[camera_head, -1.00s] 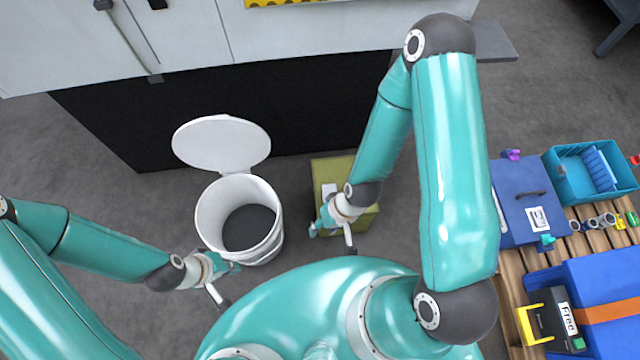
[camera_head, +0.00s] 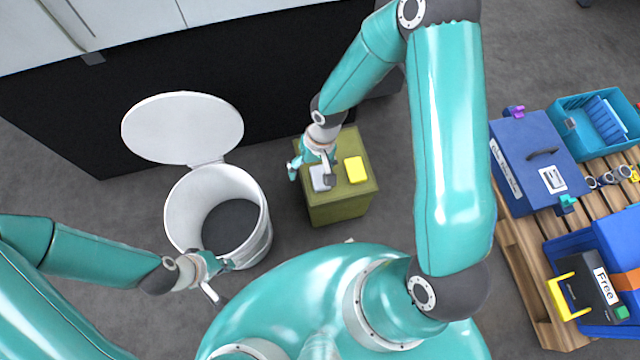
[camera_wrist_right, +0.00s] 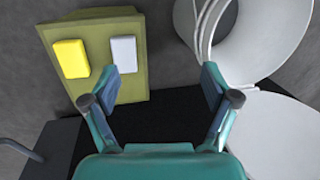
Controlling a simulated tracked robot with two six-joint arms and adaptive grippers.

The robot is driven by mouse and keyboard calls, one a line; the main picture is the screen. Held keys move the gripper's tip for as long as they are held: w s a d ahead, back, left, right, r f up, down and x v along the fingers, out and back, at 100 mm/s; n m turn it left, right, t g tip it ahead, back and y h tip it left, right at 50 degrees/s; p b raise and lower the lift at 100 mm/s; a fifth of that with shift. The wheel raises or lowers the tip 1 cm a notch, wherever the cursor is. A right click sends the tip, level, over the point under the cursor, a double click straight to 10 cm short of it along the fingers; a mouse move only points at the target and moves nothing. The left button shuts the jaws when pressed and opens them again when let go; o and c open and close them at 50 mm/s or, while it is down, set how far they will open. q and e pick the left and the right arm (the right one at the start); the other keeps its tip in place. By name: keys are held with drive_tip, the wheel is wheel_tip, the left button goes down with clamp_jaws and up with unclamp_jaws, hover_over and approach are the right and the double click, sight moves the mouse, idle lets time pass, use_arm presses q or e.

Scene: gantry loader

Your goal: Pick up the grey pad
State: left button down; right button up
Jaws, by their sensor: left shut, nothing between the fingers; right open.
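The grey pad (camera_head: 319,178) is a small pale block lying on top of an olive box (camera_head: 341,210). It also shows in the right wrist view (camera_wrist_right: 123,50), beside a yellow pad. My right gripper (camera_head: 311,171) is open and empty above the left part of the box, with one finger overlapping the pad in the head view. In the right wrist view the pad lies beyond the left finger, not between the fingers (camera_wrist_right: 158,86). My left gripper (camera_head: 222,281) is shut and empty in front of the white bin.
The yellow pad (camera_head: 355,170) lies right of the grey pad on the same box. A white bin (camera_head: 255,245) with its lid raised stands left of the box. A black panel (camera_head: 270,110) stands behind. A loaded pallet (camera_head: 515,262) is at the right.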

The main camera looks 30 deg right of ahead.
drive_tip(key=w+d+f+h+b, duration=0.2)
drive_tip(key=w+d+f+b, duration=0.1)
drive_tip(key=w+d+b, duration=0.25)
drive_tip(key=b, duration=0.3)
hover_over(320, 176)
drive_tip(key=shift+m+h, duration=0.3)
drive_tip(key=shift+m, duration=0.1)
drive_tip(key=f, duration=1.1)
drive_tip(key=shift+d+f, duration=0.25)
drive_tip(key=shift+a+f+b, duration=0.2)
drive_tip(key=shift+f+b, duration=0.4)
drive_tip(key=shift+f, duration=2.05)
use_arm(q)
wheel_tip(320, 176, down, 12)
use_arm(e)
drive_tip(key=c, duration=1)
